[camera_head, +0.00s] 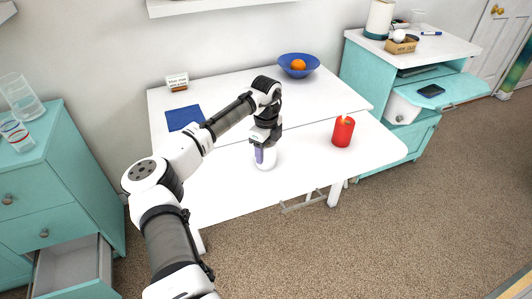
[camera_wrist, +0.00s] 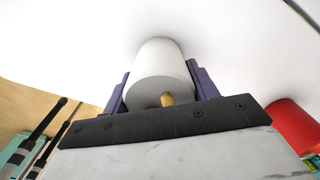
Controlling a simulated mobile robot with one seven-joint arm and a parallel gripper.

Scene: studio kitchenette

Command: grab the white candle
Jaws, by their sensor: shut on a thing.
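The white candle (camera_head: 264,161) is at the front middle of the white table, under my gripper (camera_head: 264,155). In the wrist view the white candle (camera_wrist: 158,72) is a white cylinder with a tan wick, between the two purple fingers of my gripper (camera_wrist: 160,85). The fingers are shut on its sides. I cannot tell whether its base touches the table. A red candle (camera_head: 343,131) stands upright to the right, apart from my gripper; part of it shows at the lower right of the wrist view (camera_wrist: 292,124).
The white table (camera_head: 225,185) also bears a blue cloth (camera_head: 185,118), a small sign (camera_head: 177,82) and a blue bowl (camera_head: 283,64) with an orange fruit. A teal dresser (camera_head: 70,190) with an open drawer stands left; a teal cabinet (camera_head: 360,70) stands right. The table's front is mostly clear.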

